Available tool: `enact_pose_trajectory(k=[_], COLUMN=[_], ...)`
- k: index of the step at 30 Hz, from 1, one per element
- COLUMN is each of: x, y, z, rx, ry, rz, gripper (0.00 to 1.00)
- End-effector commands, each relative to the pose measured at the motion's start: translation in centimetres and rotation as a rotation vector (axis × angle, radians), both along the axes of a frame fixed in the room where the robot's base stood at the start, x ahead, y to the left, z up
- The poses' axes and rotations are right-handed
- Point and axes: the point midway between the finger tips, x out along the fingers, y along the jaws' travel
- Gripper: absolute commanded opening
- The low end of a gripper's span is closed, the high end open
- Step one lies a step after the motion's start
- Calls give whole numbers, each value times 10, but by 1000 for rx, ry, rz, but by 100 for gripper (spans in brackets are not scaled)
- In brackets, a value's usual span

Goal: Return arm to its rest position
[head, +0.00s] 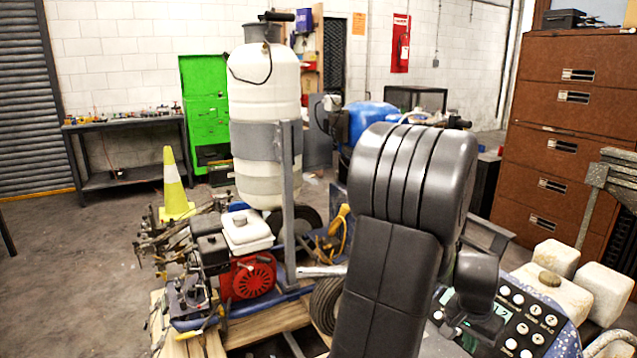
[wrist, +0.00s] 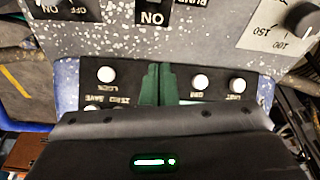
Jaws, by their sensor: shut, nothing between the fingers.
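My arm (head: 400,200) rises large and dark in the middle of the head view, bent over at the top. Its wrist end hangs at the right, over a control panel (head: 560,340) with round white buttons. In the wrist view my gripper (wrist: 158,75) has its two green fingers together, with nothing between them. The fingers point at the panel, which shows there too (wrist: 105,45), between white buttons (wrist: 105,74) on either side. I cannot tell whether the fingertips touch the panel.
Left of my arm stands the line striper with a white tank (head: 265,100) and a red engine (head: 248,275) near a wooden pallet (head: 245,328). A yellow cone (head: 175,190) stands behind it. A brown drawer cabinet (head: 565,130) stands at the right. Open floor (head: 70,270) lies at the left.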

Motion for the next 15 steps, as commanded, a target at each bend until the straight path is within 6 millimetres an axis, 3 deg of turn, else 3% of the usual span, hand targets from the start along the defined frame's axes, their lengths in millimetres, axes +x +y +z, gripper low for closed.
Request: enact_pose_trajectory(k=[15], x=[0], y=[-9], z=[-16], rx=[154], ry=[39], rz=[-15], gripper=[0])
